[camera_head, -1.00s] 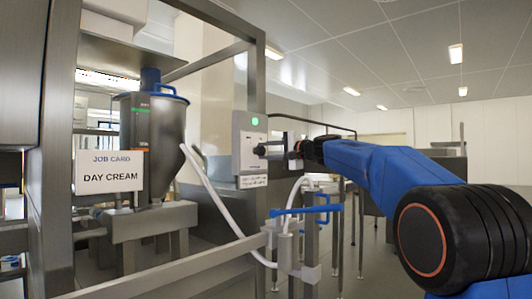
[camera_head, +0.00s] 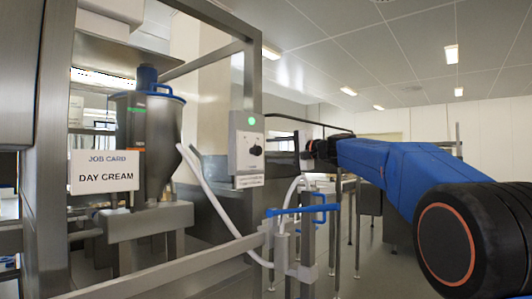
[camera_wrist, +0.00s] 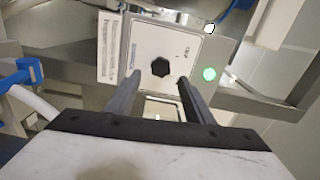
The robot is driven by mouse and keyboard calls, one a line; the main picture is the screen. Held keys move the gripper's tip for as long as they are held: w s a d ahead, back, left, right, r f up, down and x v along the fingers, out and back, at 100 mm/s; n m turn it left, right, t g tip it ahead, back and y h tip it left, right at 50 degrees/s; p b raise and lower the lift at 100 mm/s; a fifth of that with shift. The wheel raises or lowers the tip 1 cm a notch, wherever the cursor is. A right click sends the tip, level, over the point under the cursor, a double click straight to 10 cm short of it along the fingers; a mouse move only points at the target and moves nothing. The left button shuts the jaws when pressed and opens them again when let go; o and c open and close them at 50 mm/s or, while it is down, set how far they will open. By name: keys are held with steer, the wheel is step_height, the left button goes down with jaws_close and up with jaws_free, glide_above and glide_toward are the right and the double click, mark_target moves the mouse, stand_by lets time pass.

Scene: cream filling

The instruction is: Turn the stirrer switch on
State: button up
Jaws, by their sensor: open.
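The stirrer switch box (camera_head: 247,155) is a pale panel on a steel post, with a black knob (camera_head: 256,150) and a lit green lamp (camera_head: 252,121) above it. In the wrist view the box appears turned sideways, with its knob (camera_wrist: 160,67) in the middle and the green lamp (camera_wrist: 209,74) to the right. My gripper (camera_head: 306,157) is to the right of the box, apart from the knob. In the wrist view my gripper (camera_wrist: 158,78) has its two dark fingers spread, with nothing between them. The knob's on and off marks are too small to read.
A steel hopper (camera_head: 146,140) and a job card (camera_head: 103,176) reading DAY CREAM are at the left. A white hose (camera_head: 205,195) and a blue-handled valve (camera_head: 290,211) are below the box. A steel rail (camera_head: 170,276) crosses the front.

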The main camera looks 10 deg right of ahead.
steer(key=v, duration=1.1)
steer(key=shift+s+d, duration=0.25)
steer(key=shift+s, duration=0.05)
